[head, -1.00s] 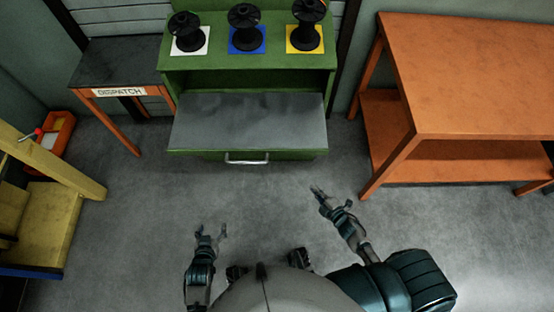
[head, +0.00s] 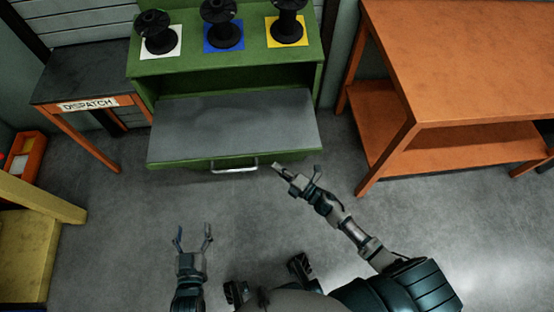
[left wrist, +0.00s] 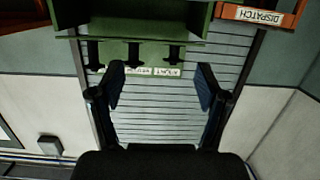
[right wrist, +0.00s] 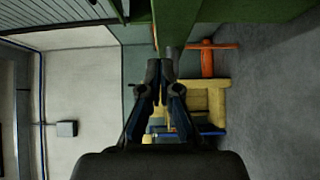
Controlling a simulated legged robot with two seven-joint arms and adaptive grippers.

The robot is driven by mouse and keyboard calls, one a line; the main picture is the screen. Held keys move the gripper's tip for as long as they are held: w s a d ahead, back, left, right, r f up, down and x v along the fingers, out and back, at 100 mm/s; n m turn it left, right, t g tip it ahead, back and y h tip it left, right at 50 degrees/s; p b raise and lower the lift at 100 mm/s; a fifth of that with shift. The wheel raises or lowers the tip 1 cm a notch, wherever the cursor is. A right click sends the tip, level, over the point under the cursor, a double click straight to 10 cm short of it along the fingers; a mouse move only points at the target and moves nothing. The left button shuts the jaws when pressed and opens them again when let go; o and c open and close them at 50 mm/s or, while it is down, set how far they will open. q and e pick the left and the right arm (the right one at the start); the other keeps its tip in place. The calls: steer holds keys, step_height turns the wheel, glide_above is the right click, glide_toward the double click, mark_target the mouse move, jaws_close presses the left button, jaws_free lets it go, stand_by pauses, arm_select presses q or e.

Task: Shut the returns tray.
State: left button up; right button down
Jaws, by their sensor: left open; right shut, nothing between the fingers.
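The returns tray (head: 234,122) is a grey-topped pull-out in the green cabinet. It stands out toward me below an open shelf space, with a silver bar handle (head: 234,167) on its green front. My right gripper (head: 278,168) is shut and empty, just to the right of the handle near the tray's front edge; I cannot tell whether it touches. It also shows closed in the right wrist view (right wrist: 160,72), beside a green panel. My left gripper (head: 193,238) is open and empty over the floor, in front of the tray and apart from it. It also shows open in the left wrist view (left wrist: 160,85).
Black spools stand on white, blue and yellow squares on the green cabinet top (head: 190,63). A dark table with a DISPATCH sign (head: 90,104) is at left, an orange bench (head: 460,60) at right. A yellow stand (head: 30,240) and orange bin (head: 28,155) are far left.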

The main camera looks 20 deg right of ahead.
mark_target(270, 155)
steer(key=w, duration=0.1)
steer(key=w+d, duration=0.1)
steer(key=shift+w+f, duration=0.1)
steer(key=shift+w, duration=0.3)
arm_select(q)
steer(key=shift+w+d+r+t, duration=0.15)
steer(key=shift+r+t, duration=0.1)
steer(key=shift+r, duration=0.15)
steer(key=shift+w+d+r+t, duration=0.1)
steer(key=shift+r+t, duration=0.15)
steer(key=shift+r, duration=0.15)
arm_select(e)
steer(key=shift+w+d, duration=0.1)
